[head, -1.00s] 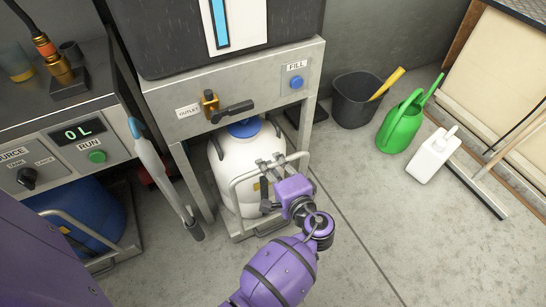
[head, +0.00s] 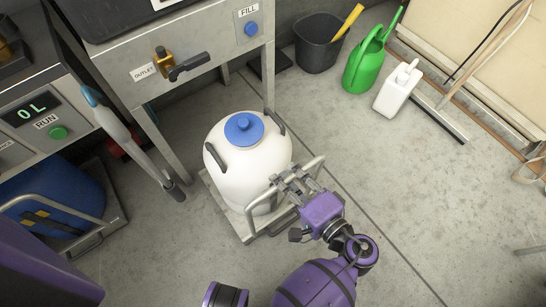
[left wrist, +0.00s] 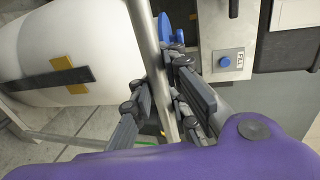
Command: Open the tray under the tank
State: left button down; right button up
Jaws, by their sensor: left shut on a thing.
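The tray (head: 222,203) stands pulled out on the floor in front of the metal stand, below the dark tank (head: 110,22). It carries a white canister (head: 240,165) with a blue cap and black grips. A grey tubular handle (head: 249,222) rises at the tray's front; it also crosses the left wrist view as an upright bar (left wrist: 146,45). My left gripper (head: 284,183) is shut on this handle, its fingers on either side of the bar. The fingers (left wrist: 160,85) show close up in the left wrist view. My right gripper is not in view.
The stand (head: 205,72) has an outlet valve and a FILL button (head: 251,29). A grey wand (head: 135,135) hangs at its left. A second bay holds a blue canister (head: 50,205). A bucket, green watering can (head: 366,65) and white jug stand behind right.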

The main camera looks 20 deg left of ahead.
pick_arm(q)
jog(key=shift+v, duration=1.55)
jog(key=shift+f, duration=0.1)
jog(key=c, duration=1.7)
grip_release()
jog(key=shift+f, duration=0.1)
jog(key=v, duration=1.2)
